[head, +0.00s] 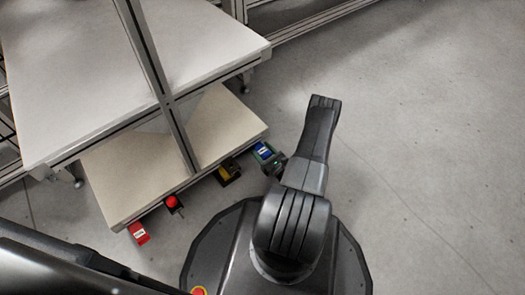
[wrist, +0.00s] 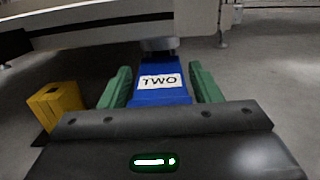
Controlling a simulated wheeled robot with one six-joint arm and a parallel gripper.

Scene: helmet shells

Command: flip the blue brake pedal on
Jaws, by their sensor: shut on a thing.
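The blue brake pedal (head: 264,150) sits at the front right corner of the lower shelf in the head view. In the wrist view, the blue pedal (wrist: 160,96) carries a white label reading TWO, which appears upside down. My gripper (wrist: 161,84) has green fingers, one along each side of the pedal, and is shut on it. In the head view my gripper (head: 273,163) is small and dark at the pedal's near side, partly hidden by my arm. I cannot tell whether the pedal is on or off.
A yellow block (head: 229,171) is left of the blue pedal and shows in the wrist view (wrist: 57,104). A red button (head: 172,202) and a red labelled block (head: 138,233) are farther left along the shelf (head: 150,160). A larger table top (head: 110,60) is above. Floor on the right is clear.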

